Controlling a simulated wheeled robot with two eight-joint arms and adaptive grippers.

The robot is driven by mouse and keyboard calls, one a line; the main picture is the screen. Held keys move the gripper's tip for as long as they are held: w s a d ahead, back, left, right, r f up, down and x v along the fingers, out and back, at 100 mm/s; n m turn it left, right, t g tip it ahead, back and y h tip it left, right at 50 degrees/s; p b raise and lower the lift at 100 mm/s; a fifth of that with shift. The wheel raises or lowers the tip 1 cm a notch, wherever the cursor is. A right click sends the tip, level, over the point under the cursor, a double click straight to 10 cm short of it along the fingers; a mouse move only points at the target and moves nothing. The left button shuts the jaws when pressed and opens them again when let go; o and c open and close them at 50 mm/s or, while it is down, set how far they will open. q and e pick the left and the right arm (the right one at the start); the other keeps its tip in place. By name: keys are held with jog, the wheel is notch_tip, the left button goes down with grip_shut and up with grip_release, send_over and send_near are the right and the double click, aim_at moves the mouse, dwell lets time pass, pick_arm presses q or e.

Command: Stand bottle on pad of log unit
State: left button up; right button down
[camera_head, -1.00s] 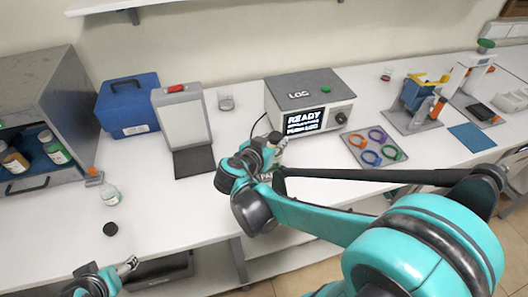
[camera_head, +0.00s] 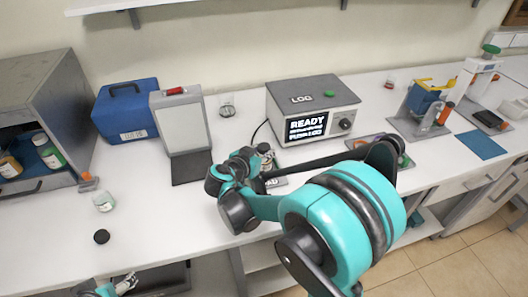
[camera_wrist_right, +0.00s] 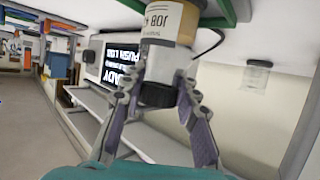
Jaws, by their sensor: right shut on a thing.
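My right gripper (camera_wrist_right: 158,98) is shut on a bottle (camera_wrist_right: 168,62) with a black cap, white label and amber part. The wrist view is upside down, and the fingers sit on both sides near the cap. In the head view the bottle (camera_head: 264,150) shows just in front of the grey log unit (camera_head: 305,97), whose screen reads READY. The pad (camera_head: 277,182) is partly hidden behind my arm, so I cannot tell whether the bottle touches it. My left gripper (camera_head: 127,282) is at the bottom edge, its fingers too small to judge.
A blue case (camera_head: 125,112) and a white panel (camera_head: 181,122) stand behind. The tray of rings right of the log unit is partly covered by my arm.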

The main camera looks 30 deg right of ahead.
jog(key=shift+f, duration=0.1)
jog(key=c, duration=1.1)
grip_release()
jog(key=shift+c, duration=0.2)
jog(key=p+v, duration=0.4)
jog(key=v, duration=0.8)
jog(key=s+a+f+n+y, duration=0.1)
jog(key=s+a+n+y, duration=0.2)
jog(key=s+n+y, duration=0.2)
jog(key=s+a+f+n+y, duration=0.2)
jog(key=s+a+n+y, duration=0.1)
jog(key=s+n+y, duration=0.3)
jog(key=shift+s+n+y, duration=0.3)
jog(key=shift+s, duration=0.7)
